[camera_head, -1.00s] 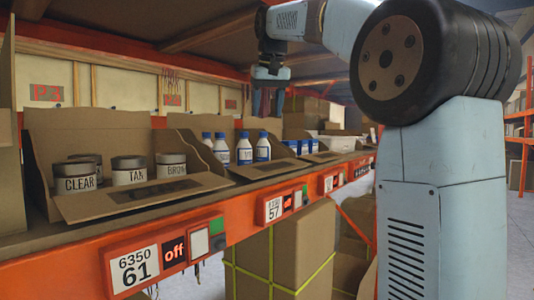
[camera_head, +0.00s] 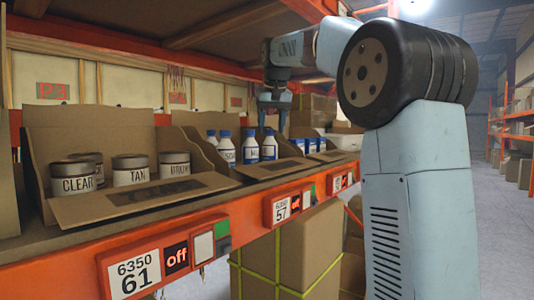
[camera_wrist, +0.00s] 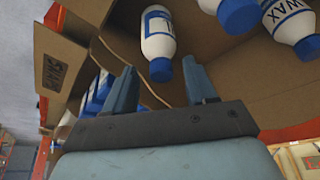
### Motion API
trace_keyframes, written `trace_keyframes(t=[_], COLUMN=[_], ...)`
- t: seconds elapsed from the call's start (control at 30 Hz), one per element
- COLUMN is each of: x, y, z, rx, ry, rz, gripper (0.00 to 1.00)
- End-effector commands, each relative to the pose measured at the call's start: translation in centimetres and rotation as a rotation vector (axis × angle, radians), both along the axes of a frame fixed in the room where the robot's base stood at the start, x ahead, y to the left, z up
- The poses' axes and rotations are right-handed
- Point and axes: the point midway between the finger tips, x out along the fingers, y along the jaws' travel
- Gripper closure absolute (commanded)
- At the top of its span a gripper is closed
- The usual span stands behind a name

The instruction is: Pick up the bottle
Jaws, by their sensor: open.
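White bottles with blue caps (camera_head: 249,150) stand in an open cardboard box on the shelf, in the middle of the head view. In the wrist view one bottle (camera_wrist: 158,25) appears cap-down in the picture, its cap between and just beyond the fingertips. Two more bottles, one labelled WAX (camera_wrist: 287,20), show at upper right, outside the fingers. My gripper (camera_head: 271,124) points down at the bottles, with its fingers spread and nothing held. The fingers also show in the wrist view (camera_wrist: 160,68). I cannot tell whether they touch the bottle.
The bottle box has cardboard side walls and a low front flap (camera_head: 268,168). To the left, a box holds cans labelled CLEAR (camera_head: 73,184) and TAN (camera_head: 134,174). Blue-and-white containers (camera_head: 311,146) stand to the right. The orange shelf edge (camera_head: 240,220) runs along the front.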

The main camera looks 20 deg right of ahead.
Motion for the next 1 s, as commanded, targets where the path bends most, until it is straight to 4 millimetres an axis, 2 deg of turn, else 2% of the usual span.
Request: trace_keyframes(t=[0.13,0.4,0.73,1.0], x=[0.4,1.8,2.1,2.1], y=[-0.1,-0.2,-0.1,-0.1], z=[-1.0,-4.1,-4.8,-4.8], rx=[0.0,-0.001,0.0,0.0], ry=[0.001,0.001,-0.001,-0.001], rz=[0.0,0.0,0.0,0.0], gripper=[0.44,0.44,0.44,0.68])
